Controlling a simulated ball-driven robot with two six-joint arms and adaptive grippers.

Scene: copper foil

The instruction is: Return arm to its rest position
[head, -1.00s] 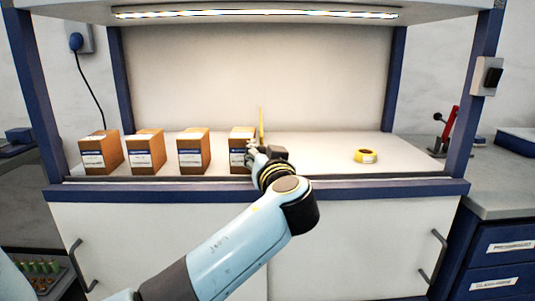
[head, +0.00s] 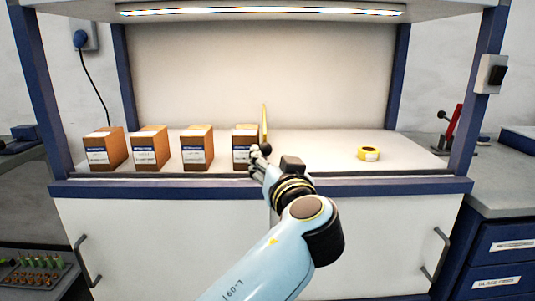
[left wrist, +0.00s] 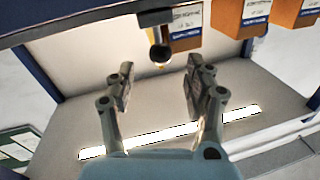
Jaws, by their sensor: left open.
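My left arm (head: 272,265) reaches up from the bottom of the head view to the front edge of the cabinet bay. Its gripper (head: 255,158) is in front of the rightmost brown box (head: 242,154) and covers part of it. In the left wrist view the two fingers of the left gripper (left wrist: 160,88) stand apart with nothing between them. A dark rod with a round end shows beyond the fingertips. My right gripper is in neither view.
Several brown labelled boxes (head: 148,150) stand in a row on the shelf (head: 315,150). A thin yellow upright piece (head: 264,122) stands beside the rightmost box. A yellow tape roll (head: 368,153) lies at the right. A rack (head: 40,270) of small parts is at lower left.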

